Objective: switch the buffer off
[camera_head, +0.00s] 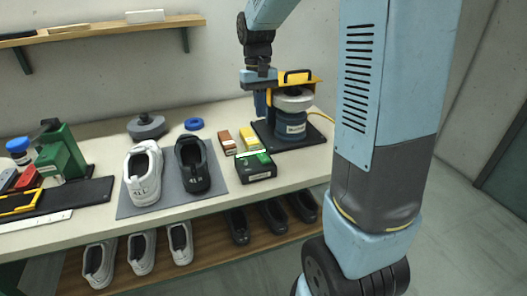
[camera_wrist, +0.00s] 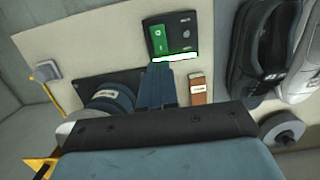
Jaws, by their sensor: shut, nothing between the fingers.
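The control box (camera_head: 256,165) is small and black, near the front edge of the bench, with a green part and a lit strip on it. A blue drum machine (camera_head: 292,128), which looks like the buffer, stands on a black base behind and right of the box. My gripper (camera_head: 261,112) is shut and empty, pointing down left of the drum. In the wrist view its fingertips (camera_wrist: 158,68) appear just below the box; contact cannot be told.
Brown (camera_head: 228,143) and yellow (camera_head: 250,138) blocks lie behind the box. A white shoe (camera_head: 143,178) and a black shoe (camera_head: 191,160) stand on a grey mat (camera_head: 214,170) to the left. A yellow bracket (camera_head: 314,84) and cable are by the drum. More shoes stand on the lower shelf.

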